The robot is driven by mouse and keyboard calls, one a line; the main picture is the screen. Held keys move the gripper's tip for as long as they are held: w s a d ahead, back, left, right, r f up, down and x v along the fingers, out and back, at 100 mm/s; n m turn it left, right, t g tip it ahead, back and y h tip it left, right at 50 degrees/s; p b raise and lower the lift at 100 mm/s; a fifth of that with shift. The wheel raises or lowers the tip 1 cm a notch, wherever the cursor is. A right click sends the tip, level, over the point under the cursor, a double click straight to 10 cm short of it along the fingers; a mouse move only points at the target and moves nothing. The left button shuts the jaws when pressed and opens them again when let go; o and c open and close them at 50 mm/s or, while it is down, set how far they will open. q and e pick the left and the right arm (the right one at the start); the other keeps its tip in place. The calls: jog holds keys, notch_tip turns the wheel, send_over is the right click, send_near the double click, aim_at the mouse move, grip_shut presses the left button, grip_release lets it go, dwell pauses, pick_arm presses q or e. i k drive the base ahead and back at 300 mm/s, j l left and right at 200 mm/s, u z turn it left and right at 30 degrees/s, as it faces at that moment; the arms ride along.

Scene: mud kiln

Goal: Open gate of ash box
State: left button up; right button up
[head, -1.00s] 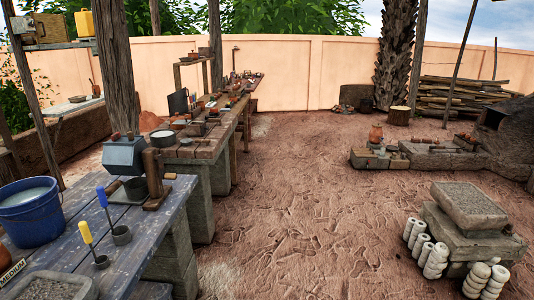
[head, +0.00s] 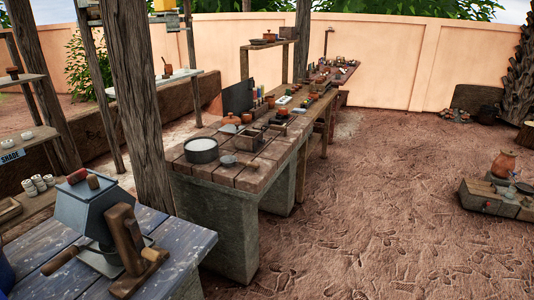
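No gate that I can make out shows in the head view, and I cannot tell for certain which thing is the ash box. A grey-blue metal box (head: 92,209) with sloping sides stands on the blue-grey plank table at the lower left. Small reddish-brown and dark pieces lie on its top. A brown wooden upright (head: 128,238) on a wooden foot stands against its right side and hides part of it. Neither of my grippers is in view.
The plank table (head: 185,243) fills the lower left. A wooden post (head: 140,95) rises behind it. Shelves with cups stand at left.

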aim_at(259, 141)
jog(key=i+l+u, duration=0.75)
jog(key=u, duration=0.15)
jog(key=i+l+u, duration=0.2)
jog(key=l+u, duration=0.2)
jog(key=l, duration=0.1)
